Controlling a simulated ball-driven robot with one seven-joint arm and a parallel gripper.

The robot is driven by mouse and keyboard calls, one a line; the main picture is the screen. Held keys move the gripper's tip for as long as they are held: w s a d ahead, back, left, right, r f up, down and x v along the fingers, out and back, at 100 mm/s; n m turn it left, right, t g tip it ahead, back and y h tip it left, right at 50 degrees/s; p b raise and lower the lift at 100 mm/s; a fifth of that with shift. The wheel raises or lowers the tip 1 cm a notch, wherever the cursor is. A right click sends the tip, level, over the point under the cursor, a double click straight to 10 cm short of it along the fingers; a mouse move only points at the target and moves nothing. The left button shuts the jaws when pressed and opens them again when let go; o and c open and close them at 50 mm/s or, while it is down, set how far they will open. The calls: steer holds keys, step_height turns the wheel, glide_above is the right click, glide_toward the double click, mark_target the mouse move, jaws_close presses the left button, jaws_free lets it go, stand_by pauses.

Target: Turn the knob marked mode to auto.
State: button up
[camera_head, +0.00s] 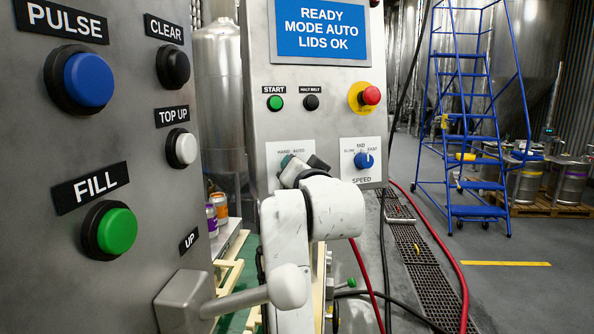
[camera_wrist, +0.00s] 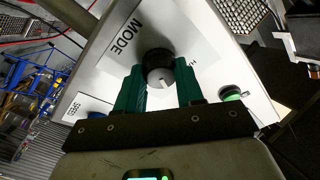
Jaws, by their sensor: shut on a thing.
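The mode knob (camera_wrist: 159,62) is black and round with a pale pointer mark, on a white plate marked MODE in the wrist view. My gripper (camera_wrist: 160,80) has its two green fingers on either side of the knob and is shut on it. In the head view my gripper (camera_head: 303,168) and wrist cover the knob. Only the upper part of the mode plate (camera_head: 275,152) shows there, with HAND and AUTO lettering. The blue screen (camera_head: 320,29) above reads READY, MODE AUTO, LIDS OK.
The blue speed knob (camera_head: 364,160) is right of my gripper, below a red emergency button (camera_head: 370,95). A green start button (camera_head: 275,103) is above. A nearer panel at left bears a blue pulse button (camera_head: 88,79) and a green fill button (camera_head: 116,231). Hoses lie on the floor.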

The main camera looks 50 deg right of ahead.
steer(key=o, duration=1)
steer(key=shift+b+v, duration=0.9)
steer(key=shift+v, duration=2.85)
